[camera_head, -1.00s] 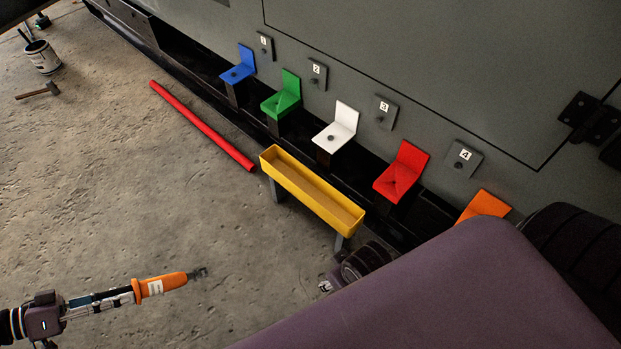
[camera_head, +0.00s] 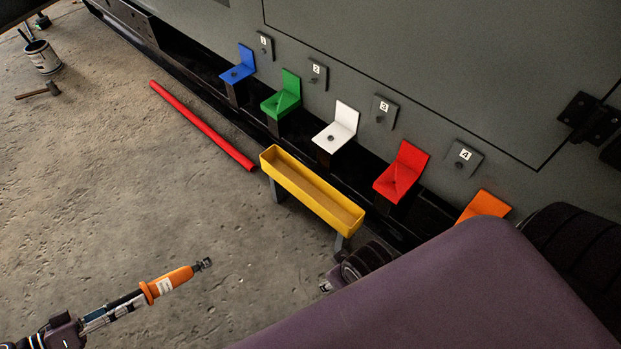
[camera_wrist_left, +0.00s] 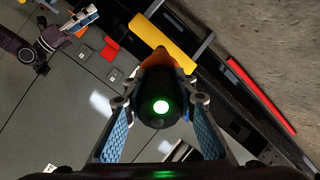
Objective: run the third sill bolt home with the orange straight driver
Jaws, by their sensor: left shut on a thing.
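My left gripper (camera_head: 135,299) is shut on the orange straight driver (camera_head: 172,281) at the lower left of the head view, over bare floor. The driver's grey tip points up and right, well apart from the brackets. In the left wrist view the driver (camera_wrist_left: 160,92) sits between the fingers, its dark end with a green light facing the camera. A white bracket (camera_head: 342,122), third in the row, has a dark round spot on its ledge; I cannot tell how far any bolt stands out. The plate marked 3 (camera_head: 384,110) is beside it. My right gripper's jaws are not clear.
Blue (camera_head: 240,68), green (camera_head: 286,93), red (camera_head: 402,172) and orange (camera_head: 484,205) brackets line the sill. A yellow trough (camera_head: 310,190) stands before them. A red bar (camera_head: 200,123), a hammer (camera_head: 40,91) and a bucket (camera_head: 43,58) are on the floor.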

